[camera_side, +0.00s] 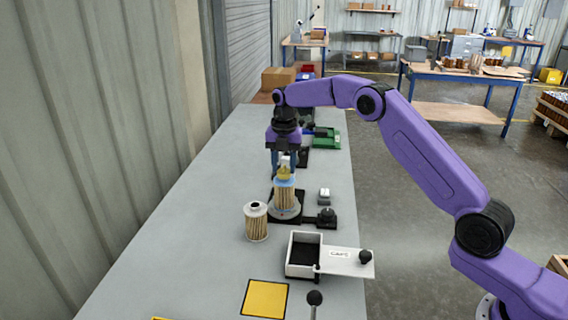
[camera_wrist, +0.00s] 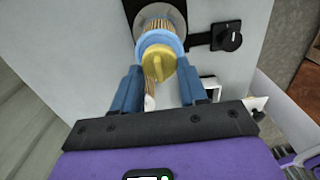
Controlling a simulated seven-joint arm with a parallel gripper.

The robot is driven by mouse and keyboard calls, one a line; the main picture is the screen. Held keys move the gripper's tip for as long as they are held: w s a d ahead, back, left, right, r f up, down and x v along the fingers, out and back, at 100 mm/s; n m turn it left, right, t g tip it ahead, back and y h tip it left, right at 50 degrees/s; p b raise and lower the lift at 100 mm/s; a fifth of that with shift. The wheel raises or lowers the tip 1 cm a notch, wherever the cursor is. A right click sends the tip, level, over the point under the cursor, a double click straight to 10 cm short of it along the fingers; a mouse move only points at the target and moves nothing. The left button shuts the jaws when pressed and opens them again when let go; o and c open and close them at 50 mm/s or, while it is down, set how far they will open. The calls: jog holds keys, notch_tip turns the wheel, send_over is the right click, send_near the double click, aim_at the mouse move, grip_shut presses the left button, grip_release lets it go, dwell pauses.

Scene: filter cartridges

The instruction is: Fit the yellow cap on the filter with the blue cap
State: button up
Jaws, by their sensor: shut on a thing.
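The yellow cap (camera_side: 284,173) is between the fingers of my gripper (camera_side: 286,168), which is shut on it. In the wrist view the yellow cap (camera_wrist: 158,65) lies between the two blue fingertips (camera_wrist: 160,75). Directly below is the upright filter (camera_side: 284,197) with a blue cap (camera_side: 284,181) around its top. The blue cap (camera_wrist: 157,42) also shows in the wrist view, partly covered by the yellow cap. The two caps look in line and very close; I cannot tell whether the yellow cap is seated. The filter stands on a round grey holder (camera_side: 285,211) with a black base.
A second filter (camera_side: 256,222) with a white top stands in front. A yellow square (camera_side: 265,298) marks the near table. The left side is clear.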

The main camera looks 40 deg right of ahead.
jog(key=shift+f, duration=0.35)
dwell(0.4)
jog(key=o, duration=1.3)
jog(key=shift+r, duration=0.25)
jog(key=shift+r, duration=0.75)
jog(key=shift+r, duration=0.15)
jog(key=shift+r, duration=3.1)
